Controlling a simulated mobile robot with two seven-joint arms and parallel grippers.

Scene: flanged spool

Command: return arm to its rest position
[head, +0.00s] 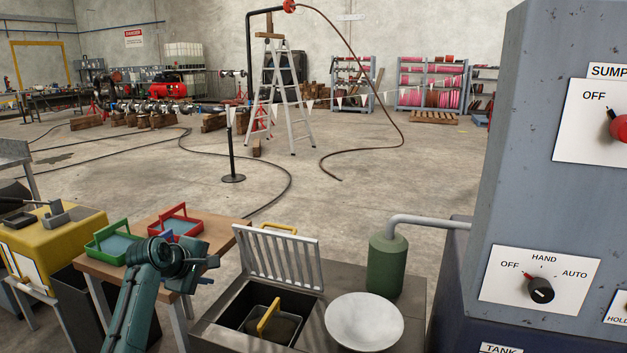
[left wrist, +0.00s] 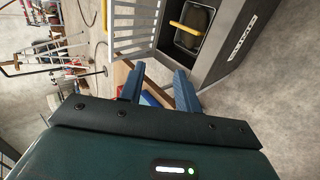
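My left arm, dark teal, comes in at the bottom left of the head view. Its gripper (head: 188,254) is above the wooden table, in front of the green and red trays. In the left wrist view the two blue fingers (left wrist: 159,82) stand apart with nothing between them. The gripper is open and empty. My right arm and gripper are in neither view.
A wooden table (head: 108,269) holds a green tray (head: 112,240) and a red tray (head: 176,222). To the right is an open pit with a raised grate (head: 278,262) and a yellow-handled basket (head: 270,322). A white round disc (head: 364,322), a green cylinder (head: 387,266) and a grey control cabinet (head: 520,170) stand further right.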

